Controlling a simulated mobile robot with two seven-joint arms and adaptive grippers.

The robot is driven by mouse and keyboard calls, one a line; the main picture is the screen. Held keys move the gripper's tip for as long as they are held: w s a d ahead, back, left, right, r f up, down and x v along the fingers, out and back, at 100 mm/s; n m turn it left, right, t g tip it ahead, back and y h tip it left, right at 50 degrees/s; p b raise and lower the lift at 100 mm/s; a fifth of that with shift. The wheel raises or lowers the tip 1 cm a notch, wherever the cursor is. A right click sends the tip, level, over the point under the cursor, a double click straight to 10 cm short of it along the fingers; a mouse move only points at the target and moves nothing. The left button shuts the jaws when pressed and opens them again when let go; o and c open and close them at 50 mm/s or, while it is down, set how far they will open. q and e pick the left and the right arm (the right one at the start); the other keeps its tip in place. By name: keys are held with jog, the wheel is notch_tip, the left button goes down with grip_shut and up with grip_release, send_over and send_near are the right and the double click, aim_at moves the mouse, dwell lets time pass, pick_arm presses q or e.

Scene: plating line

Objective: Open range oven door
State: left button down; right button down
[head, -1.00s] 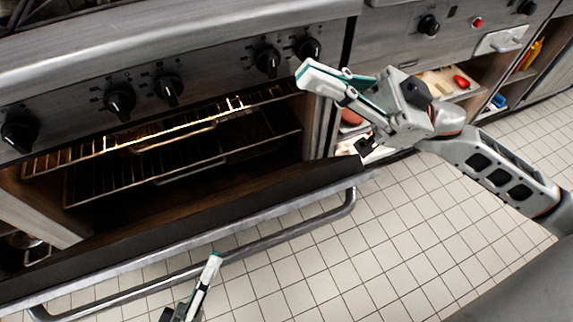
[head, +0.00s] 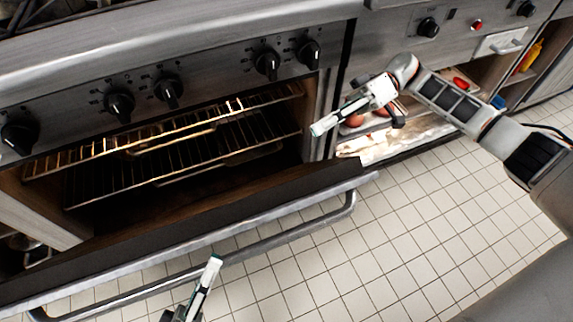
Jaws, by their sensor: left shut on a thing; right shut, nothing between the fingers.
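The oven door (head: 110,232) of the range is tilted partly open, with its top edge away from the range front. Its bar handle (head: 300,231) runs along the outer side. My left gripper (head: 214,262) comes up from the bottom edge and is shut on the handle; only part of it shows. Two wire racks (head: 160,160) sit inside the open oven cavity. My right gripper (head: 316,130) is shut and empty, above the right end of the door by the right edge of the oven opening.
Black control knobs (head: 168,92) line the range front above the cavity. An open shelf to the right holds food items (head: 460,84) and a yellow thing (head: 530,56). The tiled floor (head: 430,240) right of the door is clear.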

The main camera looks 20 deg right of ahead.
pick_arm(q)
jog(key=shift+f, duration=0.2)
pick_arm(e)
send_over(292, 178)
jog(key=w, duration=0.3)
jog(key=shift+s+a+f, duration=0.1)
jog(key=shift+a+f, duration=0.1)
jog(key=shift+f, duration=0.25)
jog(key=shift+s+a+f, duration=0.1)
jog(key=shift+a+f, duration=0.05)
jog(key=shift+f, duration=0.3)
jog(key=shift+s+d+f, duration=0.2)
jog(key=shift+s+f, duration=0.6)
jog(key=shift+s, duration=0.15)
jog(key=shift+s+f, duration=0.4)
jog(key=shift+s, duration=0.15)
